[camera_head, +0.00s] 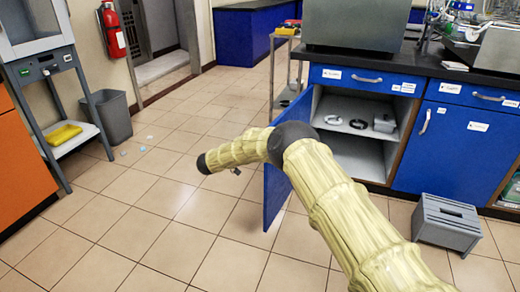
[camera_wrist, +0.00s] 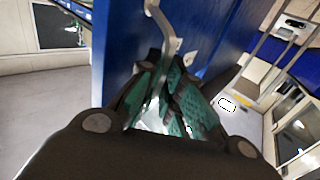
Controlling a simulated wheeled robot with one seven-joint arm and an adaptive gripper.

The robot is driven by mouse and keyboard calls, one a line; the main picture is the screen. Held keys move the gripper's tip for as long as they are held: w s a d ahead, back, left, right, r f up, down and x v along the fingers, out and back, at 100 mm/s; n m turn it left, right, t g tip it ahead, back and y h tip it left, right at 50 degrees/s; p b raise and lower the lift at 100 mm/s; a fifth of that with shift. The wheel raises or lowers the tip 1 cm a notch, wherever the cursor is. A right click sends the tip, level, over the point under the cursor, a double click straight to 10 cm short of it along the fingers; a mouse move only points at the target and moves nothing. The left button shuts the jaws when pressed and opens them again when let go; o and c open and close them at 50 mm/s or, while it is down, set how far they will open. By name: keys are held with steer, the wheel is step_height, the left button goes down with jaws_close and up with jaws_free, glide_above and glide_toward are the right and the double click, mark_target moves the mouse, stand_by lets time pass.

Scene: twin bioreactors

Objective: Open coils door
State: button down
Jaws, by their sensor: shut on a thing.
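The coils door (camera_head: 274,198) is a blue cabinet door that stands swung wide open in the head view, partly hidden behind my arm. The open cabinet shows a shelf with a white coil (camera_head: 333,120) and a black coil (camera_head: 358,124). In the wrist view the blue door (camera_wrist: 122,45) fills the upper middle, with its curved metal handle (camera_wrist: 170,28) running down between my fingers. My gripper (camera_wrist: 166,95) is shut on this handle. In the head view my gripper's fingers cannot be made out.
A grey step stool (camera_head: 448,222) stands on the floor at the right. A closed blue cabinet door (camera_head: 440,150) is right of the opening. A metal cart (camera_head: 285,75) stands behind the open door. The tiled floor at the left is mostly clear.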

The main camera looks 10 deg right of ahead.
steer(key=shift+w+d+r, duration=0.1)
steer(key=shift+d+r, duration=0.1)
steer(key=c, duration=1.6)
jaws_free()
steer(key=shift+a+f, duration=0.1)
steer(key=shift+a, duration=0.05)
steer(key=shift+a, duration=0.1)
steer(key=v, duration=1.2)
